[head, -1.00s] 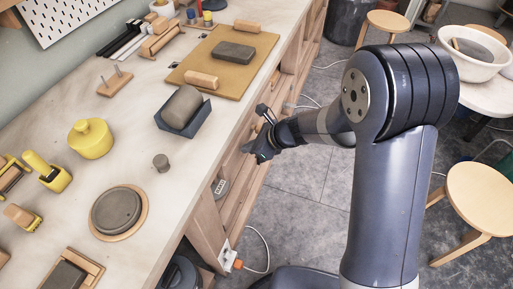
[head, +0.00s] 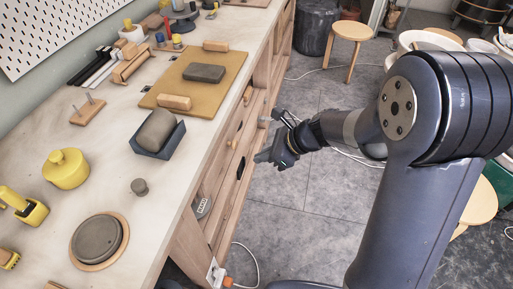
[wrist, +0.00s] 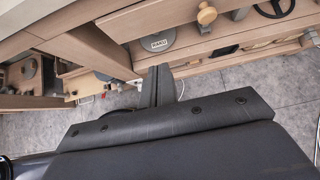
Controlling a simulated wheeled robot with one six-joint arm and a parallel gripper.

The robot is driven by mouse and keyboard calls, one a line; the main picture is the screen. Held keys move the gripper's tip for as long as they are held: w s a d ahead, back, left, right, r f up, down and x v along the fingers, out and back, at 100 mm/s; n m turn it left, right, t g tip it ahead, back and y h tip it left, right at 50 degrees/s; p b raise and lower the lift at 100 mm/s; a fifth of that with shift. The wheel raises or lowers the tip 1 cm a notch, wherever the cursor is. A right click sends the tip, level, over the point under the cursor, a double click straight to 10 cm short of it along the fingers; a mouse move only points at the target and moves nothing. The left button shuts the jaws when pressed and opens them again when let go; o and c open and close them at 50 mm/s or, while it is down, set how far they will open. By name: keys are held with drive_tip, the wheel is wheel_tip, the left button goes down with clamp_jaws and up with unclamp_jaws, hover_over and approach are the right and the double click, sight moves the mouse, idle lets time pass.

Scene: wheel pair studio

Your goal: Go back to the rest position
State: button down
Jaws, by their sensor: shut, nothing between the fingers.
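My gripper (head: 265,157) shows in the head view, beside the drawer side of the workbench and below its top, over the grey floor. It is shut and empty. In the wrist view my gripper (wrist: 157,85) points toward the wooden drawers (wrist: 165,20) and the floor, and nothing is held. My arm reaches left from the right side of the head view.
The workbench (head: 180,190) holds a tan board (head: 205,92) with blocks, a dark tray (head: 150,150) with a grey lump, a yellow pot (head: 66,169) and a clay disc (head: 97,239). Stools (head: 348,31) and a cable (head: 245,262) are on the floor (head: 290,210).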

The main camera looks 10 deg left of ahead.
idle(0.4)
drive_tip(key=b, duration=0.1)
approach(219, 168)
wheel_tip(219, 168, down, 2)
drive_tip(key=d, duration=0.1)
drive_tip(key=a, duration=0.2)
drive_tip(key=a+f, duration=0.1)
drive_tip(key=a, duration=0.1)
drive_tip(key=shift+s+a+f, duration=0.1)
drive_tip(key=shift+s+a, duration=0.05)
drive_tip(key=shift+a, duration=0.05)
drive_tip(key=shift+w+a+f, duration=0.1)
drive_tip(key=shift+w, duration=0.1)
drive_tip(key=shift+s+d, duration=0.15)
drive_tip(key=shift+d, duration=1.4)
